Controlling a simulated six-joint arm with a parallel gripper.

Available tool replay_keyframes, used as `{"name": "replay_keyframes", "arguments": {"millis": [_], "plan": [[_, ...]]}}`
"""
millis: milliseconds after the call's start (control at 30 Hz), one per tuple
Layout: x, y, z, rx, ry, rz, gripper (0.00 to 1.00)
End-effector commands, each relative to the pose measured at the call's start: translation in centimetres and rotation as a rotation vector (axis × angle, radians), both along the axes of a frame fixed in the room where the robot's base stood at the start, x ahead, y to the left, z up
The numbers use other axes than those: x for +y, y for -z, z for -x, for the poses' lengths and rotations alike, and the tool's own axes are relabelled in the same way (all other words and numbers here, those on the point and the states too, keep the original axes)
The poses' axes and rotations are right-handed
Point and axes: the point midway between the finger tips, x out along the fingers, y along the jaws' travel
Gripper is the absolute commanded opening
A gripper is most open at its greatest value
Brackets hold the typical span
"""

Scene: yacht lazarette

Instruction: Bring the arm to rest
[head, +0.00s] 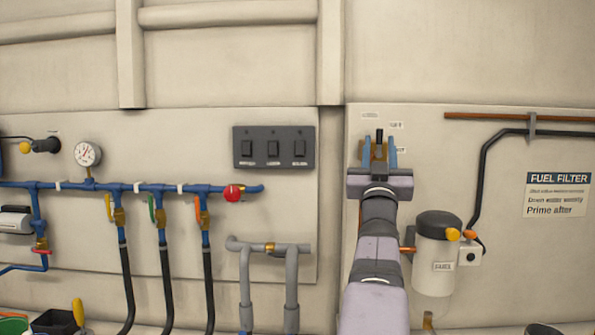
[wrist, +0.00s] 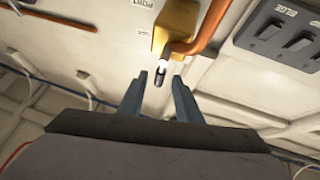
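My gripper (head: 380,150) is raised in front of the right wall panel, its two blue-grey fingers pointing up in the head view. In the wrist view my gripper (wrist: 160,92) shows its fingers apart, with a clear gap between them. A small dark-tipped part with a pale collar (wrist: 161,70) shows in line with that gap, near a brass block (wrist: 177,22) and a copper pipe (wrist: 212,25). I see no finger touching it. In the head view a black upright piece (head: 379,138) shows between the fingers. My gripper hides much of the fitting behind it.
To the right are a fuel filter (head: 435,260) with a black cap, a black hose (head: 483,175) and a sign (head: 557,194). To the left are a switch panel (head: 273,147), a blue manifold (head: 140,187) with valves, and grey pipes (head: 290,275).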

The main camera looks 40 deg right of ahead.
Motion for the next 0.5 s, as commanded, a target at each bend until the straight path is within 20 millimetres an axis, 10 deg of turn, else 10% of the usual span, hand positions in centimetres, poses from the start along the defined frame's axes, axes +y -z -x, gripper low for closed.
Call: {"name": "replay_keyframes", "arguments": {"millis": [367, 500], "plan": [[4.2, -3.1, -0.6, 0.044, 0.001, 0.082, 0.31], [6.6, 2.5, -6.5, 0.184, -0.098, -0.080, 0.31]]}}
